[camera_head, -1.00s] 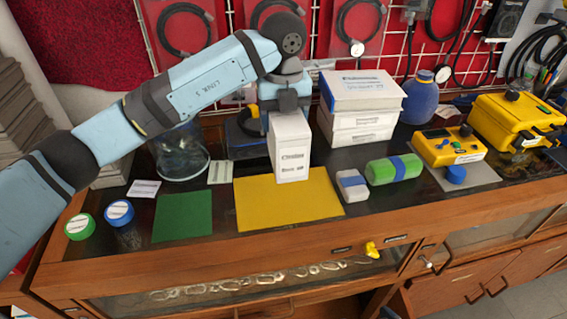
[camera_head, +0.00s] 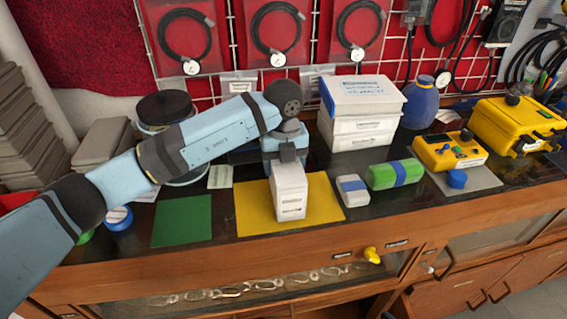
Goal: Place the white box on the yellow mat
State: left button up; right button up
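The white box (camera_head: 290,196) is upright over the middle of the yellow mat (camera_head: 325,206), with its lower end at or just above the mat; I cannot tell if it touches. My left gripper (camera_head: 287,163) is at the top of the white box from behind and appears shut on it. The fingertips are mostly hidden by the box. My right gripper is not in view.
A green mat (camera_head: 182,221) lies left of the yellow mat. A grey-and-blue block (camera_head: 352,190) and a green roll (camera_head: 395,173) lie just to its right. Stacked white boxes (camera_head: 360,110) stand behind. The bench's front edge is close.

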pick_arm(q)
jog(key=shift+f, duration=0.15)
jog(key=o, duration=1.1)
jog(key=shift+c, duration=0.2)
jog(key=shift+r, duration=0.3)
notch_tip(320, 180, up, 12)
jog(key=shift+f, duration=0.15)
